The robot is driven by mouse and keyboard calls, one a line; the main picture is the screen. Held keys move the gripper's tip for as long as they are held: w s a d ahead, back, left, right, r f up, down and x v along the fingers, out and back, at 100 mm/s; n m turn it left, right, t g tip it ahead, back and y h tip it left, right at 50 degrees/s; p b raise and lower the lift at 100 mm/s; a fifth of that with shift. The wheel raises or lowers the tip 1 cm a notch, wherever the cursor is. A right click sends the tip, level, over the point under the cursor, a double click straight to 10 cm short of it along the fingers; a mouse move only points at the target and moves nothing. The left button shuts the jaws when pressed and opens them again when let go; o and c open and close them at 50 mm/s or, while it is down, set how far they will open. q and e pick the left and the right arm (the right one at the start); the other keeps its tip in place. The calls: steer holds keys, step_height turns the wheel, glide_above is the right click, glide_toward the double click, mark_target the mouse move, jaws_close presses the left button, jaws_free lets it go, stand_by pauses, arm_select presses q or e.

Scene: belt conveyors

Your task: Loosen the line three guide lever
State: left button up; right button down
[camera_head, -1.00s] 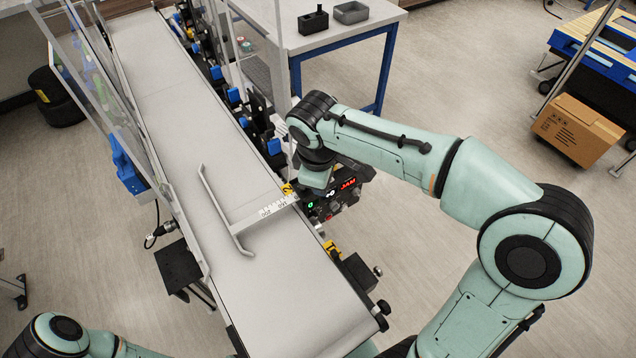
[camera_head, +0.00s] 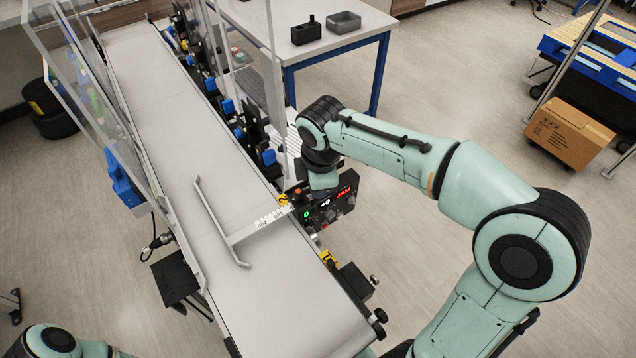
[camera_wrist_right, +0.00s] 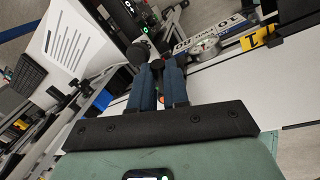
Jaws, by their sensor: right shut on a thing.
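The guide (camera_head: 222,222), a pale rail on a white scaled arm (camera_head: 263,225), reaches over the belt; the scale also shows in the right wrist view (camera_wrist_right: 215,35). My right gripper (camera_head: 318,190) is at the belt's right edge, where that arm meets its mount. In the right wrist view its blue fingers (camera_wrist_right: 157,80) are shut on a small dark part at their tips, which looks like the guide lever (camera_wrist_right: 157,64) and is mostly hidden. A black round knob (camera_wrist_right: 137,53) sits just left of the fingertips. My left gripper is out of view.
A control box (camera_head: 331,203) with a red "JAM" display stands beside my right gripper. The conveyor belt (camera_head: 180,130) is empty, with clear panels (camera_head: 88,80) along its left side. Yellow tags (camera_head: 328,258) mark the right edge. A table (camera_head: 300,55) stands behind.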

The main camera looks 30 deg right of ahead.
steer(key=c, duration=1.1)
jaws_free()
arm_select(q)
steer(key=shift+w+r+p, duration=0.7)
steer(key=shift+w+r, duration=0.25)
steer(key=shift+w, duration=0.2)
arm_select(e)
step_height(320, 180, up, 13)
steer(key=s, duration=0.2)
steer(key=shift+s+a+r, duration=0.15)
steer(key=shift+s+a, duration=0.1)
steer(key=shift+a, duration=0.15)
